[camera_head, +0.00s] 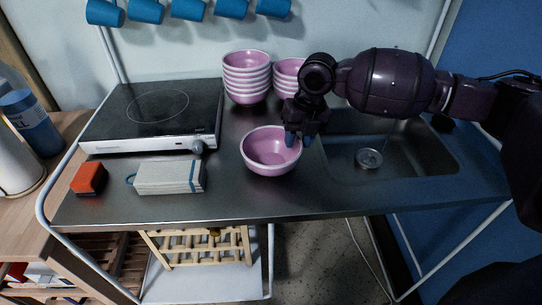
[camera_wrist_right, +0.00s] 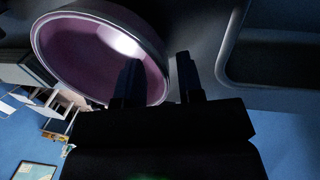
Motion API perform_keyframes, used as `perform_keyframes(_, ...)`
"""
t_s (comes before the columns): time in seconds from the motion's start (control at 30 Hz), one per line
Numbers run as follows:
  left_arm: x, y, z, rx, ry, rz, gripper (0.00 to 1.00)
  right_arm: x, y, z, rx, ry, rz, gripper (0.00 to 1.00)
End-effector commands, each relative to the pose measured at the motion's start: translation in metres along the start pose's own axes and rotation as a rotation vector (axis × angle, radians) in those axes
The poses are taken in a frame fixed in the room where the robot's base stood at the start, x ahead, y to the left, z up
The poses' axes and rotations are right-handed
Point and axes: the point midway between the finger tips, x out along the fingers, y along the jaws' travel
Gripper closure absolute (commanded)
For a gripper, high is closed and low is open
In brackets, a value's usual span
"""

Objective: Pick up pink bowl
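A single pink bowl (camera_head: 270,152) stands upright on the steel counter, left of the sink. My right gripper (camera_head: 298,140) points down at the bowl's right rim. In the right wrist view the bowl (camera_wrist_right: 90,55) fills the upper left. There the right gripper (camera_wrist_right: 160,78) has its fingers apart, one over the bowl's inside and one beyond its rim, with the rim between them. I cannot tell whether either finger touches the bowl. My left gripper is not in view.
Stacked pink bowls (camera_head: 247,78) stand behind, with a second stack (camera_head: 289,75) partly behind my arm. A hob (camera_head: 155,112) is left, the sink (camera_head: 415,165) right. A grey box (camera_head: 168,178) and an orange block (camera_head: 88,179) lie front left. Blue mugs (camera_head: 188,10) hang above.

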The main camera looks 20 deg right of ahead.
Motion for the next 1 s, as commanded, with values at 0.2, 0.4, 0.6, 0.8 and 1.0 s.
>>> perform_keyframes(0.2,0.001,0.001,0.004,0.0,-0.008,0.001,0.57,0.025,0.0,0.0,0.0,0.003,0.0,0.66)
perform_keyframes(0.4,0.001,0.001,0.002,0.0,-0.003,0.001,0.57,0.024,0.0,0.0,0.0,0.001,0.0,0.66)
perform_keyframes(0.6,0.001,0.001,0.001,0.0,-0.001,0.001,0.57,0.024,0.0,0.0,0.0,0.001,0.0,0.95)
perform_keyframes(0.8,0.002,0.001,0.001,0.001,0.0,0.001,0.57,0.024,0.0,0.0,0.0,0.001,0.0,1.0)
perform_keyframes(1.0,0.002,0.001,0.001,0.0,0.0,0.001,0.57,0.024,0.0,0.0,0.0,0.0,0.0,1.0)
